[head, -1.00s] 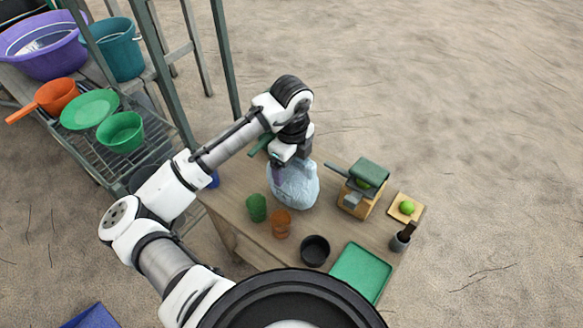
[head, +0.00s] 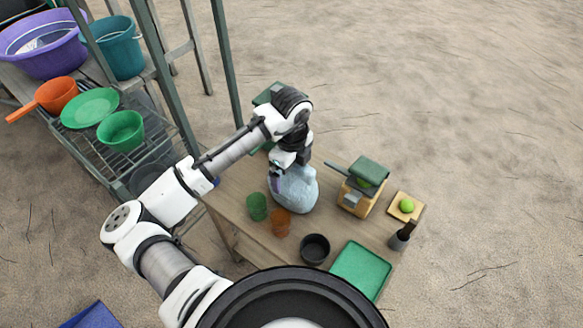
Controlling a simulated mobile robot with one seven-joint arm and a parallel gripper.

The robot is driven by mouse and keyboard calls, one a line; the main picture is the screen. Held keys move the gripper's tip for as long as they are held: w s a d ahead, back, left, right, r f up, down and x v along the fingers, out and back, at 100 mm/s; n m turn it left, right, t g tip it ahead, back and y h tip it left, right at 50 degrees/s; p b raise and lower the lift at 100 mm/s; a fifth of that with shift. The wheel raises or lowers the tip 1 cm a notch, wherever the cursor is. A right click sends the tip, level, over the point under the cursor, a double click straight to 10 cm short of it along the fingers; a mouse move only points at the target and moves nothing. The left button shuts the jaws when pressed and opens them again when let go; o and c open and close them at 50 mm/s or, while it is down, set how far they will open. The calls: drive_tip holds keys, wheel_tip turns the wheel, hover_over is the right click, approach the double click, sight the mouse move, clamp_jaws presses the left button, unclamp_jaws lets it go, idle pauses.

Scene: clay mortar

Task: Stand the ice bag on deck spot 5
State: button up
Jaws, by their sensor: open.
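The ice bag (head: 298,191) is a pale blue, lumpy bag standing on the wooden table (head: 238,213), left of its middle. My gripper (head: 276,182) is open at the bag's upper left side, pointing down. The arm's wrist hides the top of the bag, and I cannot tell whether the fingers touch it. No marking for deck spot 5 can be made out.
A green cup (head: 257,207), an orange cup (head: 281,223) and a black bowl (head: 315,249) stand in front of the bag. A press (head: 359,188), a lime (head: 406,205) on a board, a dark pot (head: 401,237) and a green tray (head: 361,271) lie to the right. A shelf rack (head: 128,150) stands left.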

wheel_tip(320, 180, up, 12)
drive_tip(key=shift+r+b, duration=0.1)
drive_tip(key=shift+b, duration=0.75)
drive_tip(key=shift+r, duration=0.1)
